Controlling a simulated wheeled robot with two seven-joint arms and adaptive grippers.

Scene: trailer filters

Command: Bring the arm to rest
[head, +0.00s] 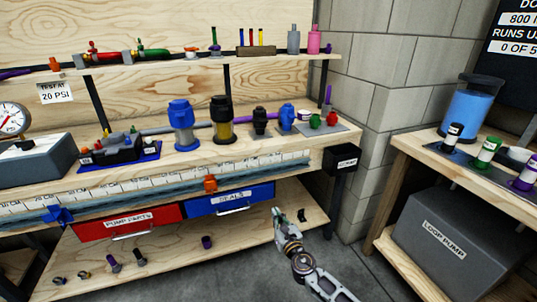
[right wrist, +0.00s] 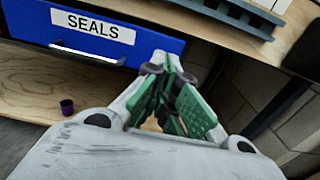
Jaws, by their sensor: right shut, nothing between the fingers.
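My right gripper (head: 284,219) is at the lower middle of the head view, in front of the bench's lower shelf and below the right end of the blue SEALS drawer (head: 228,199). In the right wrist view its green-padded fingers (right wrist: 172,112) are shut with nothing between them. The blue drawer (right wrist: 92,32) stands beyond them at the upper left, apart from the fingers. My right arm comes in from the lower right of the head view. My left gripper is not in view.
The bench top (head: 270,160) holds several filter housings, caps and tools. A red PUMP PARTS drawer (head: 128,222) is left of the blue one. A purple cup (head: 207,242) sits on the lower shelf. A grey LOOP PUMP box (head: 450,245) stands at right. Bare floor shows between.

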